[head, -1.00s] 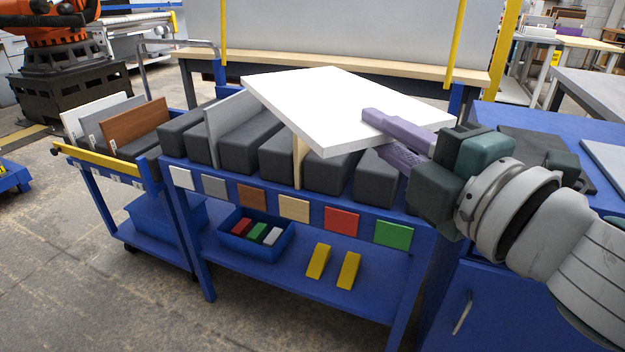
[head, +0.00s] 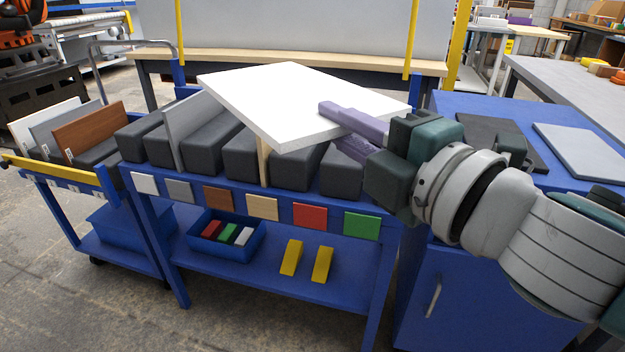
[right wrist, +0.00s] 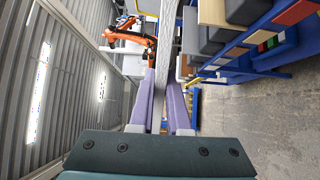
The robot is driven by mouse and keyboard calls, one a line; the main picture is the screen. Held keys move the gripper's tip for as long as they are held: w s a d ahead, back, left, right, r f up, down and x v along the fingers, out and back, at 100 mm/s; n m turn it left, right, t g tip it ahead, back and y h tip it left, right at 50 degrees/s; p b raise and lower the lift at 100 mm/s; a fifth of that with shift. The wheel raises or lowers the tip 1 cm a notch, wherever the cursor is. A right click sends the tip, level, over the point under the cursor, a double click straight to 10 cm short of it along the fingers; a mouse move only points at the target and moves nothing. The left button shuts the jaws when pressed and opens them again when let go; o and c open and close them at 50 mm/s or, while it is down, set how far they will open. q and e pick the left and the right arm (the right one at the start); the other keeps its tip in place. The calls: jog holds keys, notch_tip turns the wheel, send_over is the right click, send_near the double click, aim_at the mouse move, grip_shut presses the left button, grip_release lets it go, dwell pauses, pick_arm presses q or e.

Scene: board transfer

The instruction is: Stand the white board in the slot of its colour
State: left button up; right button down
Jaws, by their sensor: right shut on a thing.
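The white board (head: 290,95) is held nearly flat in the air above the slotted rack. My right gripper (head: 345,122) is shut on its right edge. In the right wrist view the board (right wrist: 167,60) shows edge-on between the two purple fingers (right wrist: 163,105). The rack's dark blocks (head: 207,140) have slots between them, with colour plates along the front. The white plate (head: 145,184) is at the far left. A grey board (head: 190,125) and a beige board (head: 263,160) stand in the rack. The board hides part of the rack behind it. My left gripper is out of view.
A cart (head: 60,173) at the left holds a white, a grey and a brown board (head: 88,130). A blue bin (head: 226,236) and two yellow wedges (head: 306,261) are on the lower shelf. A blue cabinet (head: 480,270) stands at the right with a light grey panel on top.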

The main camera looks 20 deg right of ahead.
jog(key=shift+r, duration=0.1)
jog(key=shift+r+p, duration=0.25)
jog(key=shift+p, duration=0.05)
jog(key=s+d+r+g+h+p, duration=0.1)
jog(key=s+r+g+p, duration=0.3)
jog(key=p, duration=1.6)
jog(key=s+d+r+g+h+p, duration=0.2)
jog(key=r+g+p, duration=0.8)
jog(key=p, duration=1.1)
jog(key=s+g+h, duration=0.1)
jog(key=s+h, duration=0.1)
jog(key=s, duration=0.1)
jog(key=shift+s+d+r+p, duration=0.15)
jog(key=shift+r+p, duration=0.05)
jog(key=shift+p, duration=0.1)
